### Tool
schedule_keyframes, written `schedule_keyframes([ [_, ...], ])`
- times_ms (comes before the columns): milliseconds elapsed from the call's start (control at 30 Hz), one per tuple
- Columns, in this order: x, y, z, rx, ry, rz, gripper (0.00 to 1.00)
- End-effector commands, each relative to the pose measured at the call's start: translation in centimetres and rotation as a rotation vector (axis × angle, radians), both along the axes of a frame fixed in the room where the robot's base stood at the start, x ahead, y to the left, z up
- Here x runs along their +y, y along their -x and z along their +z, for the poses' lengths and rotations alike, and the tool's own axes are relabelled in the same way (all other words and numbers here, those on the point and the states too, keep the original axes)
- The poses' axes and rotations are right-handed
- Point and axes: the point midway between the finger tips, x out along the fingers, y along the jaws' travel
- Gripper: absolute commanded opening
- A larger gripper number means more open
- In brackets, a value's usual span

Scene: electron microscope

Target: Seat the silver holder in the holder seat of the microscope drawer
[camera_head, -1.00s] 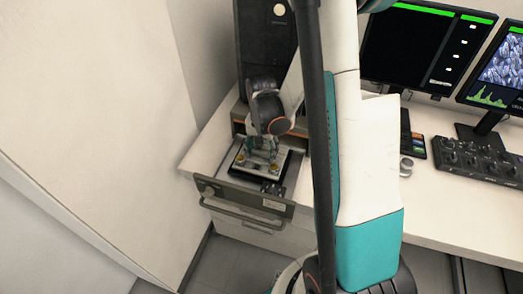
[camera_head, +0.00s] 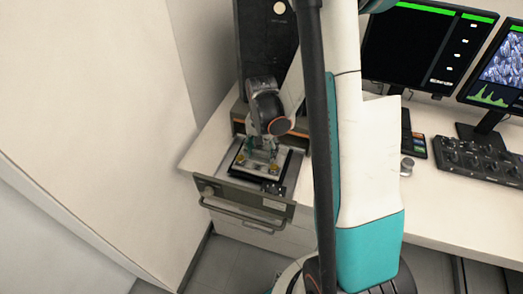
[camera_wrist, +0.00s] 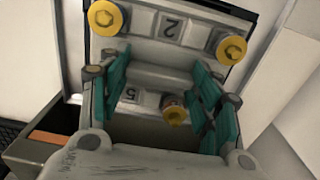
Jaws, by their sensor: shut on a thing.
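The silver holder (camera_head: 256,166) is a metal plate with gold knobs, over the dark stage in the open microscope drawer (camera_head: 243,204). In the wrist view the holder (camera_wrist: 200,34) shows number marks and gold screws. My gripper (camera_head: 262,150) is above the holder from behind. In the wrist view its teal pads (camera_wrist: 165,90) are on either side of the holder's raised middle bar, and it is shut on the holder. The holder seat is hidden under the holder, and I cannot tell whether the holder is fully down in it.
A white desk (camera_head: 445,205) runs to the right with monitors (camera_head: 414,45), a black control panel (camera_head: 476,160) and a small round silver piece (camera_head: 406,166). A pale wall panel (camera_head: 95,110) stands close on the left. My arm hides the desk's middle.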

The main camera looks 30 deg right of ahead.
Motion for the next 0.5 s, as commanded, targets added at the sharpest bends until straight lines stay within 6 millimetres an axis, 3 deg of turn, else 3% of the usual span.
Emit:
schedule_keyframes([
  [500,0.0,0.0,-0.57,0.0,0.0,0.0,0.27],
])
